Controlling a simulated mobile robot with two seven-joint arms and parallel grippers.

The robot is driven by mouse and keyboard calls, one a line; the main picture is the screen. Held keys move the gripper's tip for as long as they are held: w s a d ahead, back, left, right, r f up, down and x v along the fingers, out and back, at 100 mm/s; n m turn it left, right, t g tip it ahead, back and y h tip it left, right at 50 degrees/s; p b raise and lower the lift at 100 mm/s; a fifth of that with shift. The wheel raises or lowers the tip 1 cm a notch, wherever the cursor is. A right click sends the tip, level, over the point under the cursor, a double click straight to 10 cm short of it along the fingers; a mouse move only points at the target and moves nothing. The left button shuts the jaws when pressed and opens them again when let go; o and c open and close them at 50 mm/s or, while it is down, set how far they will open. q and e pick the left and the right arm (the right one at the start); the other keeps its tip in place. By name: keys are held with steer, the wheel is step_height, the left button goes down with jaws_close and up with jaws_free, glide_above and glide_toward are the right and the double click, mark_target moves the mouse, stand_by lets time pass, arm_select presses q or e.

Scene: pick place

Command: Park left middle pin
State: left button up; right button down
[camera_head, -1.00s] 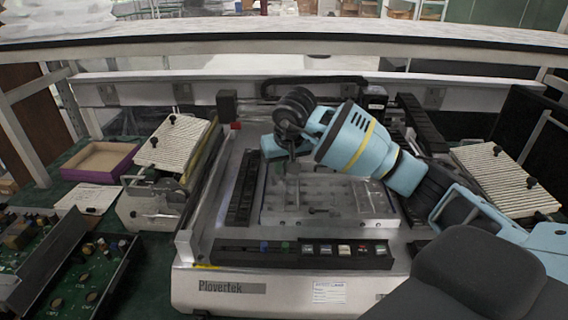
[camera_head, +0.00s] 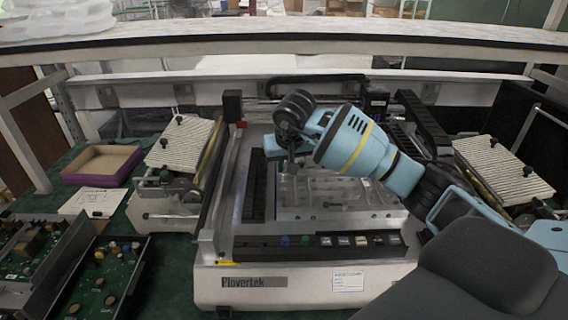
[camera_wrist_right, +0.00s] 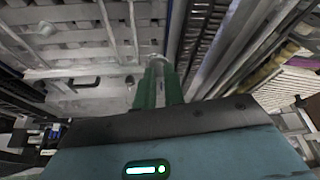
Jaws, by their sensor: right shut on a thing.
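My right gripper (camera_head: 289,164) points down over the left part of the grey metal fixture plate (camera_head: 345,214) in the machine's middle. In the right wrist view its two green fingers (camera_wrist_right: 157,70) are close together, shut on a small grey piece at their tips, which I take to be the pin. The piece is mostly hidden by the fingers. The slotted plate (camera_wrist_right: 75,45) lies beyond the fingertips. I cannot tell whether the held piece touches the plate or which pin position it is at. My left gripper is not in view.
The machine's front panel (camera_head: 255,282) has a row of buttons. Ribbed boards (camera_head: 180,142) stand at the left and another (camera_head: 503,168) at the right. A purple-edged tray (camera_head: 103,163) and circuit boards (camera_head: 100,280) lie at the left. A shelf edge (camera_head: 300,38) crosses above.

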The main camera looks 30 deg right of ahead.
mark_target(285, 174)
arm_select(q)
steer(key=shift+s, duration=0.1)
arm_select(e)
steer(key=shift+f, duration=0.15)
